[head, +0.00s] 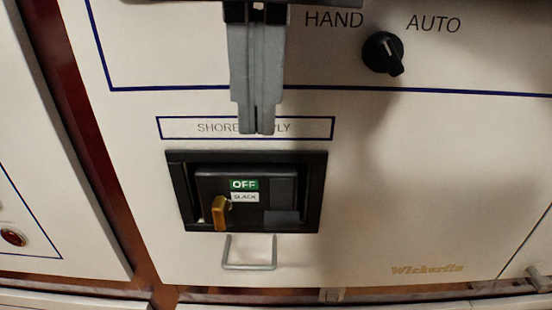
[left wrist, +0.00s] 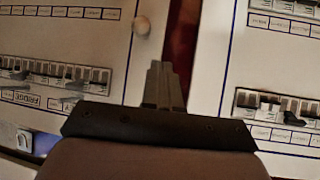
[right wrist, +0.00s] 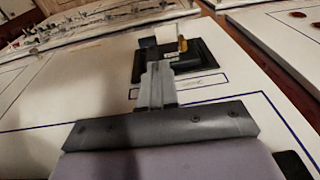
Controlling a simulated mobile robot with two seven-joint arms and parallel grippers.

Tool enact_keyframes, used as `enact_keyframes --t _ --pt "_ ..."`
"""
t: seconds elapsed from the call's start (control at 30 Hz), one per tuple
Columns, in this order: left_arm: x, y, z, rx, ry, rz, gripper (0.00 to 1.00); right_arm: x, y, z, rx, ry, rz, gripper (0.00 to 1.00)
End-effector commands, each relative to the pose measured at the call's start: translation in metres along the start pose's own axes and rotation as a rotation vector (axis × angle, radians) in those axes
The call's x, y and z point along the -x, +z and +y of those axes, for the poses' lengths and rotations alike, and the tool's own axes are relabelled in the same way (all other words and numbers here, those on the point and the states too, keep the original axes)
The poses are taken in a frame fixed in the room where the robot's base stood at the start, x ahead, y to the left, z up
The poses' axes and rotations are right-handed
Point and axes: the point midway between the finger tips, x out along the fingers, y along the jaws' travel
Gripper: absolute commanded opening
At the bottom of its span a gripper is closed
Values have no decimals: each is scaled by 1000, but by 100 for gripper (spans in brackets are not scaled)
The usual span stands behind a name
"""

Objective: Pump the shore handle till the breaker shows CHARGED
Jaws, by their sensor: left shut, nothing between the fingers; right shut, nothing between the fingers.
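The shore supply breaker (head: 254,216) sits in a black frame on a cream panel in the head view. Its face has a green OFF flag (head: 244,184) and a small white label below that seems to read SLACK. A yellow lever (head: 219,212) stands out at its lower left. My right gripper (head: 257,130) is shut and empty, above the breaker and in front of the SHORE SUPPLY nameplate (head: 310,128), partly hiding it. The right wrist view also shows the breaker (right wrist: 205,62) beyond the fingertips. My left gripper (left wrist: 164,85) is shut and empty before other panels.
A grey U-shaped pull (head: 250,267) is below the breaker. A black HAND/AUTO knob (head: 384,53) is at the upper right. In the left wrist view, rows of small breakers (left wrist: 55,76) flank a dark red gap.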

Motion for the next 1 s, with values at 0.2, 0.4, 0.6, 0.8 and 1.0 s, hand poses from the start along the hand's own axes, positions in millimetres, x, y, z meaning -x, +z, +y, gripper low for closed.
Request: enact_keyframes --t 0.2,0.4,0.6,0.8,1.0 --pt "0 0 0 0 0 0 0 9 -3 7 6 46 56 0" --pt "0 0 0 0 0 -1 0 9 -3 7 7 46 56 0" --pt "-1 1 0 0 0 -1 0 3 -3 7 7 47 55 0" --pt "-3 4 0 0 0 -1 0 -28 -5 9 7 48 54 0" --pt "-4 6 0 0 0 -1 0 -64 -7 11 6 47 54 0"
